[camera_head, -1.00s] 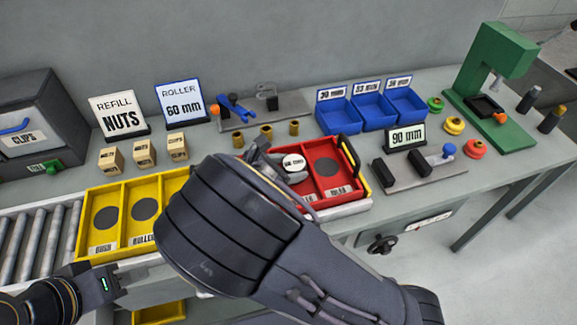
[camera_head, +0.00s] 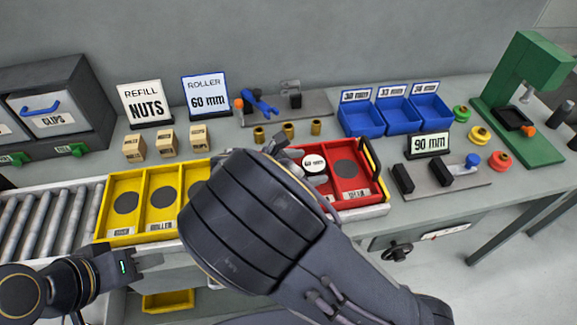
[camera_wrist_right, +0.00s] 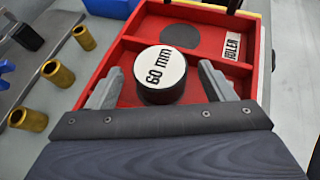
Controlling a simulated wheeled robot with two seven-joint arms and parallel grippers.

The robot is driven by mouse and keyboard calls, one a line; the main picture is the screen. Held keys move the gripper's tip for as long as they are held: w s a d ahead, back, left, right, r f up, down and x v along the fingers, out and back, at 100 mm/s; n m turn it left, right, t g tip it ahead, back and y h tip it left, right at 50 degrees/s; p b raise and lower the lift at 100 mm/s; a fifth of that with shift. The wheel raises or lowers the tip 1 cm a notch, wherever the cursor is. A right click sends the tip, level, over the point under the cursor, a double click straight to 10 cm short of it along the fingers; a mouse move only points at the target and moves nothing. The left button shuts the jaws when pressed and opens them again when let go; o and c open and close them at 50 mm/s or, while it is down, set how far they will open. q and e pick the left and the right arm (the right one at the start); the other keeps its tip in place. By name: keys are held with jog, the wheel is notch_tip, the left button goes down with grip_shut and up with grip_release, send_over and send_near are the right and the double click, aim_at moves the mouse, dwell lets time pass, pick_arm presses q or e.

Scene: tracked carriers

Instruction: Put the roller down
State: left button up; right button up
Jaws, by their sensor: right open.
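The roller (camera_head: 314,163) is a short dark cylinder with a white top marked 60 mm. It stands upright in a compartment of the red carrier (camera_head: 385,197). In the right wrist view the roller (camera_wrist_right: 161,72) is between the spread fingers of my right gripper (camera_wrist_right: 160,82), with a gap on each side. That gripper is open. In the head view my right wrist hides most of it and the carrier's left part. My left gripper (camera_head: 150,258) is low at the left, near the yellow carrier's front; its fingers are not clear.
A yellow carrier (camera_head: 112,236) sits left of the red one, beside the roller conveyor (camera_head: 40,225). Brass bushings (camera_head: 289,129), blue bins (camera_head: 359,118), a 90 mm sign (camera_head: 428,145) and a fixture with black blocks (camera_head: 440,190) stand around. The red carrier's neighbouring compartment (camera_wrist_right: 181,36) is empty.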

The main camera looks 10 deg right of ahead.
jog(key=v, duration=1.1)
jog(key=s+d+m+g+y, duration=0.1)
jog(key=d, duration=0.1)
jog(key=d+f+m+g+y, duration=0.1)
jog(key=d+m, duration=0.1)
jog(key=d, duration=0.1)
jog(key=s+d+f+m+g+y, duration=0.1)
jog(key=d+g+y, duration=0.1)
jog(key=d, duration=0.1)
jog(key=shift+s+m, duration=0.3)
jog(key=s+d+m+y, duration=0.1)
jog(key=d+m+y, duration=0.1)
jog(key=s+d+m+g+y, duration=0.1)
jog(key=s, duration=0.1)
jog(key=shift+s+d+f+m+g+y, duration=0.1)
jog(key=shift+d+f+m+g+y, duration=0.05)
jog(key=shift+d+m+g+y, duration=0.2)
jog(key=s+d+r+m+t+y, duration=0.2)
jog(key=s+d+m+t+y, duration=0.1)
jog(key=s+m, duration=0.3)
jog(key=s+d+r+m+t+y, duration=0.2)
jog(key=s+m, duration=0.4)
jog(key=m, duration=0.4)
jog(key=shift+d+t+y, duration=0.4)
jog(key=shift+t+y, duration=0.25)
jog(key=shift+y, duration=0.5)
jog(key=shift+s, duration=0.1)
jog(key=shift+c, duration=0.5)
